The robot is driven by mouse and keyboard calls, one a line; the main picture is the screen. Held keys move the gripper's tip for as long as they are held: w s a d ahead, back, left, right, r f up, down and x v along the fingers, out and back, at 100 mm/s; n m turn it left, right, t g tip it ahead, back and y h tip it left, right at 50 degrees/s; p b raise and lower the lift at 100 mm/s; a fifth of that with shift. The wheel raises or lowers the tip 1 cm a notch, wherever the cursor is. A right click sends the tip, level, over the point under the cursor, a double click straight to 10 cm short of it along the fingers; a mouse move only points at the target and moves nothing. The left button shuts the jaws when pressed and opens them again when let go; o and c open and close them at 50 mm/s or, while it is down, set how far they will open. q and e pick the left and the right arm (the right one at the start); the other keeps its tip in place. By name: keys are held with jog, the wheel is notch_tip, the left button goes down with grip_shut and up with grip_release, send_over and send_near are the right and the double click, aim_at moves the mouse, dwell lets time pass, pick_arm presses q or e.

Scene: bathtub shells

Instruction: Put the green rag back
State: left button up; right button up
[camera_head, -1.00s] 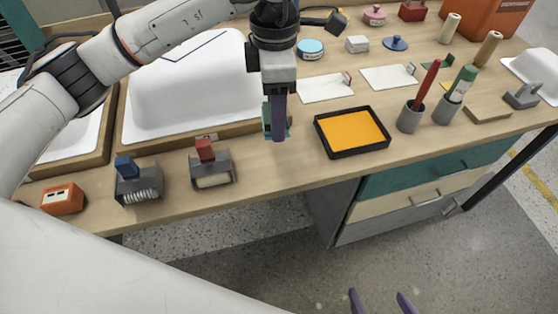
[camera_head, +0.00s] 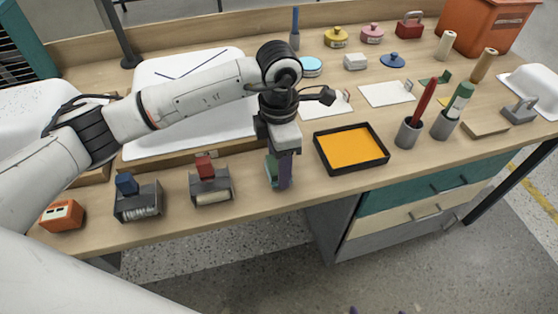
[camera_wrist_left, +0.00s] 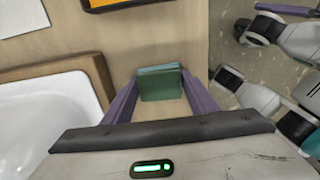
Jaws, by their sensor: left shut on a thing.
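The green rag (camera_wrist_left: 160,83) looks like a folded green block between the purple fingers of my left gripper (camera_wrist_left: 162,92) in the left wrist view. In the head view my left gripper (camera_head: 279,178) points down near the bench's front edge, shut on the rag (camera_head: 271,167), which is partly hidden by a finger. I cannot tell whether the rag touches the bench top. My right gripper (camera_head: 377,311) shows only its two purple fingertips, apart, at the bottom edge of the head view.
A black tray with an orange inside (camera_head: 351,148) lies right of my left gripper. A grey holder with a red top (camera_head: 210,184) stands to its left. A white tub shell (camera_head: 190,110) is behind. Cups with red (camera_head: 408,133) and green (camera_head: 446,124) tools stand farther right.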

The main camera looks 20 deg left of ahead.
pick_arm(q)
jog(key=shift+f, duration=0.2)
jog(key=o, duration=1)
jog(key=shift+r, duration=0.1)
notch_tip(320, 180, up, 12)
jog(key=shift+r+b, duration=0.2)
jog(key=shift+b, duration=0.25)
